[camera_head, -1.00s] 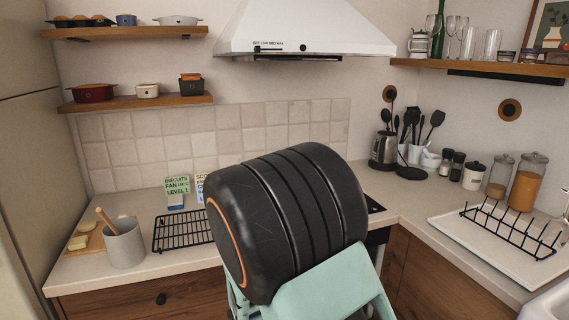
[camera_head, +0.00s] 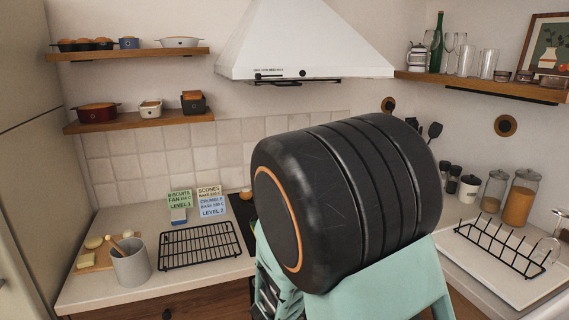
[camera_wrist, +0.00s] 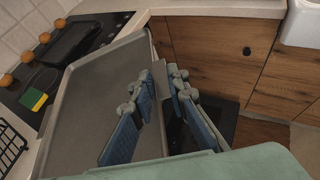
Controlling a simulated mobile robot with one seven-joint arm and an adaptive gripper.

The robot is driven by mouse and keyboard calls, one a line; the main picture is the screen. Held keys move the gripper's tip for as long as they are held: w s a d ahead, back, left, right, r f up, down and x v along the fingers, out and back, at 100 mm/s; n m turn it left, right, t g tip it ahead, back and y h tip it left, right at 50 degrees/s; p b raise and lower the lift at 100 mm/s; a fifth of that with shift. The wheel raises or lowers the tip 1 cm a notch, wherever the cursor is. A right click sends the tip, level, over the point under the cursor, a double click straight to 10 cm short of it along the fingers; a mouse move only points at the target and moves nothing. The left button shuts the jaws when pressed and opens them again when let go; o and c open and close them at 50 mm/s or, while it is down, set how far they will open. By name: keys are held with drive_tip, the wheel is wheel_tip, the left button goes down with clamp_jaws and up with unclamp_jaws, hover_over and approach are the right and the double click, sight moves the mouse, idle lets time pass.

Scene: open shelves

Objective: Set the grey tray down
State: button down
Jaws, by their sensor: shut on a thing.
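The grey tray (camera_wrist: 100,100) shows large in the wrist view, a flat rectangle with a raised rim. My gripper (camera_wrist: 165,88) is shut on the tray's right edge, with one blue-padded finger on each side of the rim. The tray is tilted in that picture and hides part of the counter and stove behind it. I cannot tell whether it touches anything below.
A black wire rack (camera_head: 199,246) lies on the left counter near a grey utensil pot (camera_head: 130,262). A yellow-green sponge (camera_wrist: 35,98) lies nearby. Wooden cabinets (camera_wrist: 215,55) stand below the counter.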

wheel_tip(320, 180, up, 6)
drive_tip(key=n+y, duration=0.1)
drive_tip(key=n+t+y, duration=0.1)
drive_tip(key=n+y, duration=0.1)
drive_tip(key=shift+f+t, duration=0.25)
drive_tip(key=shift+t, duration=0.15)
drive_tip(key=shift+s+a+r+n+y, duration=0.15)
drive_tip(key=shift+s+r+n+y, duration=0.1)
drive_tip(key=shift+r+n+y, duration=0.45)
drive_tip(key=shift+f, duration=0.15)
